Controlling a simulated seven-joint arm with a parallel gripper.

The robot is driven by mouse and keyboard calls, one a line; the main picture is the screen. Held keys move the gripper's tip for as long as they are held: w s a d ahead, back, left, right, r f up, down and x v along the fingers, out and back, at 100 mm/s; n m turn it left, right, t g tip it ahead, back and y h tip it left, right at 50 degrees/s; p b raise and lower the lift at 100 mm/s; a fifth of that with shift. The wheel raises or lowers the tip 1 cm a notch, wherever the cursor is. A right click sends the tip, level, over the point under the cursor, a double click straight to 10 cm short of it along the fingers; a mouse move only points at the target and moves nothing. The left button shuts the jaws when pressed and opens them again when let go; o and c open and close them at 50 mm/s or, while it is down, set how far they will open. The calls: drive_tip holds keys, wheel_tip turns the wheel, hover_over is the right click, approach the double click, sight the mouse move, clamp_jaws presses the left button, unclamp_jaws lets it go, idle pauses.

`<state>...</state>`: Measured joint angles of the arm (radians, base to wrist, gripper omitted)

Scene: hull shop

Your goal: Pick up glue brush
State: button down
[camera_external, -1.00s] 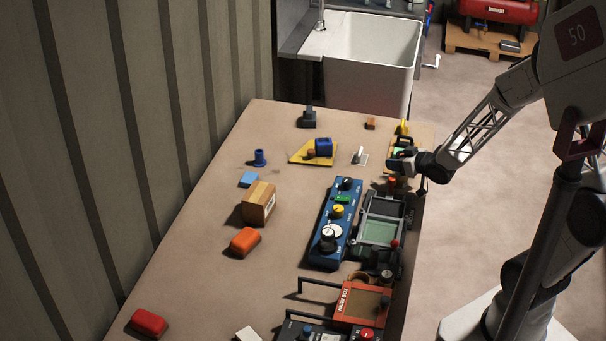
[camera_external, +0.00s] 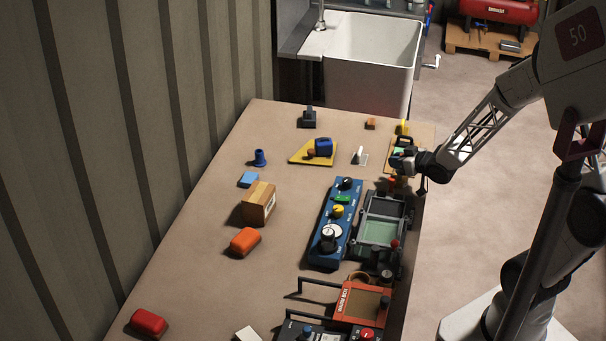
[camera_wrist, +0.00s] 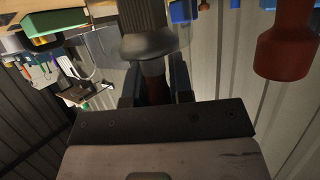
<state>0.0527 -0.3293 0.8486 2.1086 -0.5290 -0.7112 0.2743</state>
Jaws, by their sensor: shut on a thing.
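In the wrist view, the glue brush (camera_wrist: 155,45) stands between my fingers, with a dark ribbed part at the top, a grey flared collar and a reddish-brown shaft below. My gripper (camera_wrist: 157,82) is shut on the brown shaft. In the external view, my gripper (camera_external: 398,162) is low over the right edge of the table, beside a yellow board. The brush cannot be made out there, hidden by the gripper or too small.
A blue control panel (camera_external: 330,225) and a grey open case (camera_external: 380,232) lie nearer than the gripper. A large red-brown knob-shaped thing (camera_wrist: 288,42) is close on the right in the wrist view. The table's left middle (camera_external: 210,290) has free room.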

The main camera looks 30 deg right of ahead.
drive_tip(key=shift+r, duration=0.5)
drive_tip(key=r, duration=0.2)
drive_tip(key=shift+s+r, duration=0.2)
drive_tip(key=shift+r, duration=0.1)
drive_tip(key=s+r, duration=0.1)
drive_tip(key=s, duration=1.4)
drive_tip(key=shift+s+d+r, duration=0.15)
drive_tip(key=shift+s+d, duration=0.15)
